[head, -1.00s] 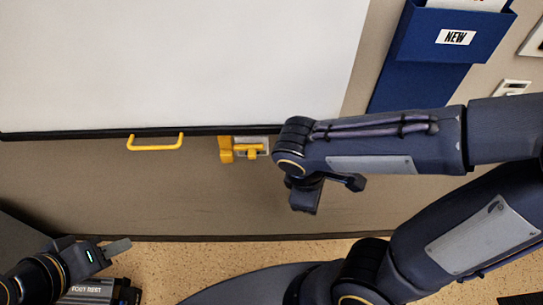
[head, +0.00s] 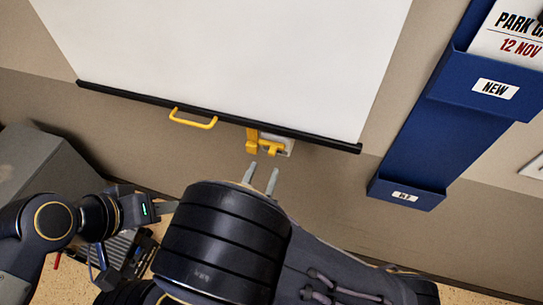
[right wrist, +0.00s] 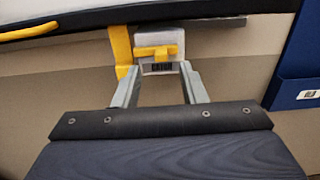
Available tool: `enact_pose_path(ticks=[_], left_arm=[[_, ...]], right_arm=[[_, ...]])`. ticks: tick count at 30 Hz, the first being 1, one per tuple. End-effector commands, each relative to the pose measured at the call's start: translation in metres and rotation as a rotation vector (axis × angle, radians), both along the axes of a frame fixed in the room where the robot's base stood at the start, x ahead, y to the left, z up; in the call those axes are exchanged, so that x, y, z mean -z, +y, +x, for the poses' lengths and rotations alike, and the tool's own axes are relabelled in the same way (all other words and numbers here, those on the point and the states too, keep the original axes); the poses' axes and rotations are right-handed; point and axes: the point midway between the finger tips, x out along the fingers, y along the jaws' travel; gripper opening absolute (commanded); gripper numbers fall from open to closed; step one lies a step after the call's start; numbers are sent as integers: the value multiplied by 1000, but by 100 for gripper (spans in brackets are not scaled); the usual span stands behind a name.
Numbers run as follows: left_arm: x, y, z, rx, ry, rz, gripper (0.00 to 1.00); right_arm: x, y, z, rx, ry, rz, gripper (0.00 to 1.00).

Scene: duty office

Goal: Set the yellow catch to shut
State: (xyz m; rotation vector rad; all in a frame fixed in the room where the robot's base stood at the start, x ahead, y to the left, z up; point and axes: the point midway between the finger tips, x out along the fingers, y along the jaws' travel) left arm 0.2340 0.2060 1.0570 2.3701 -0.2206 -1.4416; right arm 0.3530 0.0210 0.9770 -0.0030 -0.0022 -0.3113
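The yellow catch (head: 271,147) sits on a pale plate on the wall, just below the screen's black bottom bar. A yellow bracket (head: 252,141) stands at its left.
A white screen (head: 235,55) hangs above, with a yellow handle (head: 194,119) on its bottom bar. A blue wall rack (head: 445,125) is on the right. A grey box-like piece (head: 45,165) stands at the left. The wall below the catch is clear.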

Motion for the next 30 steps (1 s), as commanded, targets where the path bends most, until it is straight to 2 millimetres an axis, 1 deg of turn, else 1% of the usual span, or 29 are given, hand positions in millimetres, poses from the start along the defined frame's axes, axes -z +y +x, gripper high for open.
enact_pose_path(ticks=[1,3,6,9,13,20,28,29,30], left_arm=[[-4,0,0,0,0,0,36],[-7,0,0,0,0,0,36],[-10,0,0,0,0,0,36],[-12,0,0,0,0,0,36],[-12,0,0,0,0,0,36],[-12,0,0,0,0,0,36],[-12,0,0,0,0,0,36],[-12,0,0,0,0,0,36],[-12,0,0,0,0,0,36]], right_arm=[[-2,-4,9,6,0,0,38],[-2,-8,20,6,1,0,38],[-2,-11,33,4,1,1,38],[-1,-14,43,4,1,3,38],[0,-16,48,3,1,3,38],[0,-16,48,3,1,3,38],[0,-16,48,3,1,3,3],[0,-16,48,3,1,3,0],[0,-16,48,3,1,3,0]])
